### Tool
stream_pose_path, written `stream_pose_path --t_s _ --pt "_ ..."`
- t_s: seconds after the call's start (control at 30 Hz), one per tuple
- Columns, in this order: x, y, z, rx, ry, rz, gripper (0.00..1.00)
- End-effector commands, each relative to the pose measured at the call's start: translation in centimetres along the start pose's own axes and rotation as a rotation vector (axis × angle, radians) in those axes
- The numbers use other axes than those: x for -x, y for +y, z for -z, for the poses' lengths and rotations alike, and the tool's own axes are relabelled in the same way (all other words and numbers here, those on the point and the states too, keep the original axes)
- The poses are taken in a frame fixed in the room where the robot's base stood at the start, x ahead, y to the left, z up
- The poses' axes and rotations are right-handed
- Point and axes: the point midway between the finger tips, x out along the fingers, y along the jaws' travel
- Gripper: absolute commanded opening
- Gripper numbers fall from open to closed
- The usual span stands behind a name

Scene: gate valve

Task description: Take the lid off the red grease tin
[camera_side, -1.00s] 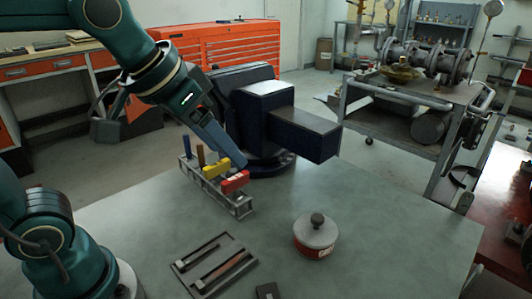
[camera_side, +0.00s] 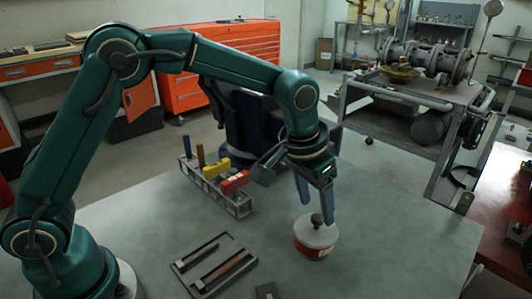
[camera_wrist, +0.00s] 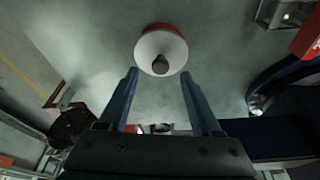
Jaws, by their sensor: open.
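The red grease tin (camera_side: 314,251) stands upright on the table, with its pale grey lid (camera_side: 327,237) on top and a dark round knob (camera_side: 316,220) at the lid's centre. In the wrist view the lid (camera_wrist: 150,47) and knob (camera_wrist: 160,65) lie just beyond the fingertips, with a red edge of the tin (camera_wrist: 160,27) behind. My gripper (camera_side: 317,208) points down above the tin, its two blue fingers apart. In the wrist view my gripper (camera_wrist: 160,75) is open, with the knob lined up about midway between the fingers. Whether a finger touches the lid I cannot tell.
A grey rack (camera_side: 234,204) with coloured-handled tools stands left of the tin. A flat tray (camera_side: 214,265) with slots lies at the front left. A dark blue vise (camera_side: 236,120) is behind my arm. The table right of the tin (camera_side: 400,225) is clear.

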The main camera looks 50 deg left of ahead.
Motion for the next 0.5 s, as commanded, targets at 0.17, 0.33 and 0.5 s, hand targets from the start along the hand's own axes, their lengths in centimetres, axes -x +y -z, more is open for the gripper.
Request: stream_pose_path --t_s 0.17,0.33,0.5 --pt "-2.4 -0.1 -0.1 0.001 -0.004 0.001 0.65" --pt "-3.3 -0.1 -0.1 0.001 -0.001 0.0 0.65" --pt "-3.4 -0.1 0.0 0.001 0.0 0.0 0.65"
